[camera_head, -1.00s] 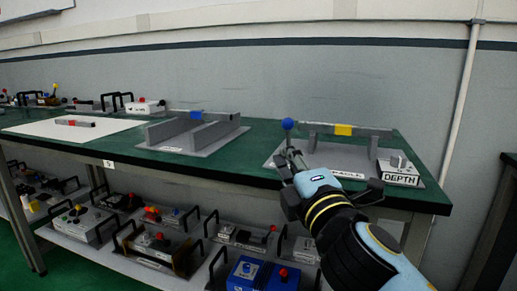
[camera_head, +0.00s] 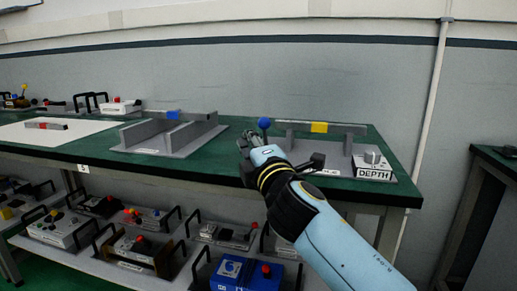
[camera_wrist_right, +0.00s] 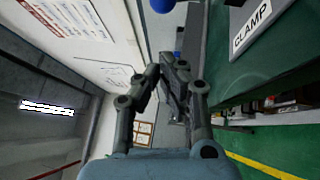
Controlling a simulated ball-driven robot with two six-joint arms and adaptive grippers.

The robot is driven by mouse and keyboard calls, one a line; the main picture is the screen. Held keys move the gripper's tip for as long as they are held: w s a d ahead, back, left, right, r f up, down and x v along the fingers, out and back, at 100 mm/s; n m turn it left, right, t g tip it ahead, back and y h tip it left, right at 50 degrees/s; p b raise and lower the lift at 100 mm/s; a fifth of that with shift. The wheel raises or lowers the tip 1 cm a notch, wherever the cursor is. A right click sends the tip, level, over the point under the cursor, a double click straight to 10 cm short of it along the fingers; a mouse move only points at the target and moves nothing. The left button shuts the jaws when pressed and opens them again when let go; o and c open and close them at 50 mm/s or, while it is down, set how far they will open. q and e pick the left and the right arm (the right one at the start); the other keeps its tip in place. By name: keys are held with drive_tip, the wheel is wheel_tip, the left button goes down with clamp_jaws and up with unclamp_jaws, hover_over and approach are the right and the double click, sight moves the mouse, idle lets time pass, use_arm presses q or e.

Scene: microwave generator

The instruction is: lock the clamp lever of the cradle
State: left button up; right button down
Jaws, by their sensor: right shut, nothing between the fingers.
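The cradle (camera_head: 347,162) is a grey plate with uprights on the green bench at the right; a grey bar with a yellow block (camera_head: 319,127) lies across it. A blue ball knob (camera_head: 264,123) on a short stem stands at its left end, apparently the clamp lever. The knob also shows cut off at the top of the right wrist view (camera_wrist_right: 162,5), left of a CLAMP label (camera_wrist_right: 250,27). My right gripper (camera_head: 246,142) is shut and empty, just left of and below the knob; contact cannot be told. My right arm hides the plate's front left. My left gripper is out of view.
A DEPTH box (camera_head: 374,168) sits on the cradle's right end. Several knobbed devices fill the shelf (camera_head: 105,262) below. Green bench surface lies bare between the two fixtures.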

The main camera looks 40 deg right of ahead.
sight(265, 135)
drive_tip(key=w+d, duration=0.1)
drive_tip(key=d, duration=0.1)
drive_tip(key=w+d+r, duration=0.1)
drive_tip(key=w, duration=0.1)
drive_tip(key=shift+d, duration=0.35)
drive_tip(key=w+d+r+m+g+p, duration=0.1)
drive_tip(key=p, duration=0.6)
drive_tip(key=w+d+r+m+g+y+p, duration=0.1)
drive_tip(key=g+p, duration=0.1)
drive_tip(key=p, duration=0.5)
drive_tip(key=w+d+r+m+g+p, duration=0.1)
drive_tip(key=p, duration=0.6)
drive_tip(key=shift+d+r+g+y, duration=0.3)
drive_tip(key=shift+d, duration=0.05)
drive_tip(key=shift+w+d+f+p, duration=0.1)
drive_tip(key=shift+w+d+p, duration=0.3)
drive_tip(key=shift+p, duration=0.25)
drive_tip(key=shift+w+d, duration=0.4)
drive_tip(key=shift+d, duration=0.05)
